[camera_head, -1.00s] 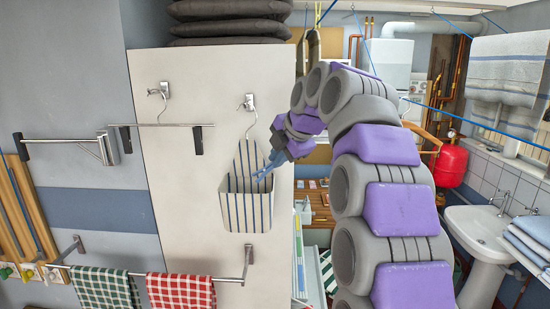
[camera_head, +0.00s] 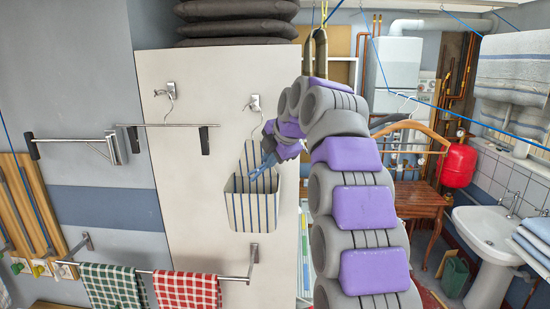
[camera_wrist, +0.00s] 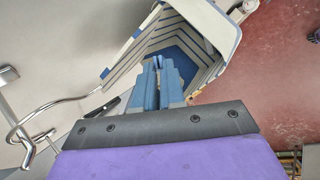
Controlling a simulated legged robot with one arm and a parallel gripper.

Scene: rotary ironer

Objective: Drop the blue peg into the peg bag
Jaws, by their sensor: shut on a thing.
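The peg bag (camera_head: 240,212) is cream with dark blue stripes, has an open top, and hangs from a hook on the pale panel. My gripper (camera_head: 258,172) is just above the bag's mouth, pointing down and left. In the wrist view, the bag (camera_wrist: 196,18) lies ahead with its mouth towards me, and my gripper (camera_wrist: 159,68) points into the opening. The blue-grey fingers are close together, shut on the blue peg (camera_wrist: 160,64). Only a small part of the peg shows between the fingertips, and its blue is hard to tell from theirs.
A second hook (camera_head: 168,96) and a metal rail (camera_head: 165,125) are to the left of the bag. A lower rail (camera_head: 215,278) carries a green checked towel (camera_head: 112,288) and a red checked towel (camera_head: 187,290). A wooden hanger (camera_head: 412,127) hangs right of my arm.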

